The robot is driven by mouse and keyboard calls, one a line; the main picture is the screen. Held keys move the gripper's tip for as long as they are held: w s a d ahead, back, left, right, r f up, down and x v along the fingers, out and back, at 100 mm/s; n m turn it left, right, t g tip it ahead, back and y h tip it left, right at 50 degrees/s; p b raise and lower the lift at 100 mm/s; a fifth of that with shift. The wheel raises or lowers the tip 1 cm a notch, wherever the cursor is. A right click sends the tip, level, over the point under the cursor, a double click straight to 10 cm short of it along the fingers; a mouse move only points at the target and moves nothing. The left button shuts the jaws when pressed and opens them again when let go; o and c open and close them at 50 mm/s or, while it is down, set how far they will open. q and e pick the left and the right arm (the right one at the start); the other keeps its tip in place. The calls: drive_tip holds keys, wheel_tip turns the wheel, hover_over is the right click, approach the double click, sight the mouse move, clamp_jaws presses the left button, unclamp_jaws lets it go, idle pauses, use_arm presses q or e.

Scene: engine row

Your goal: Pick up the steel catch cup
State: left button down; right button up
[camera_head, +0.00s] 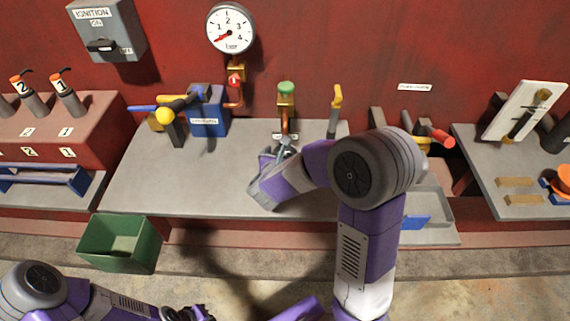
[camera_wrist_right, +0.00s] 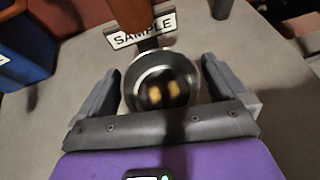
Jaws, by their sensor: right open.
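The steel catch cup (camera_wrist_right: 165,80) shows in the right wrist view as a round metal cup with a shiny rim, its dark inside holding two amber reflections. My right gripper (camera_wrist_right: 160,88) is open, with one finger on each side of the cup. I cannot tell if either finger touches it. In the head view my right gripper (camera_head: 276,158) is at the bench below the green-topped tap (camera_head: 286,90), and it mostly hides the cup. My left gripper (camera_head: 188,313) is low at the bottom edge, far from the cup; its jaws are unclear.
A SAMPLE sign (camera_wrist_right: 142,31) stands just behind the cup. On the grey bench (camera_head: 150,190) are a blue box (camera_head: 209,112) and a yellow-handled lever (camera_head: 335,110). A green bin (camera_head: 120,243) is in front.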

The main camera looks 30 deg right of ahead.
drive_tip(key=shift+c, duration=0.5)
drive_tip(key=c, duration=0.9)
drive_tip(key=shift+c, duration=0.5)
drive_tip(key=shift+r, duration=0.2)
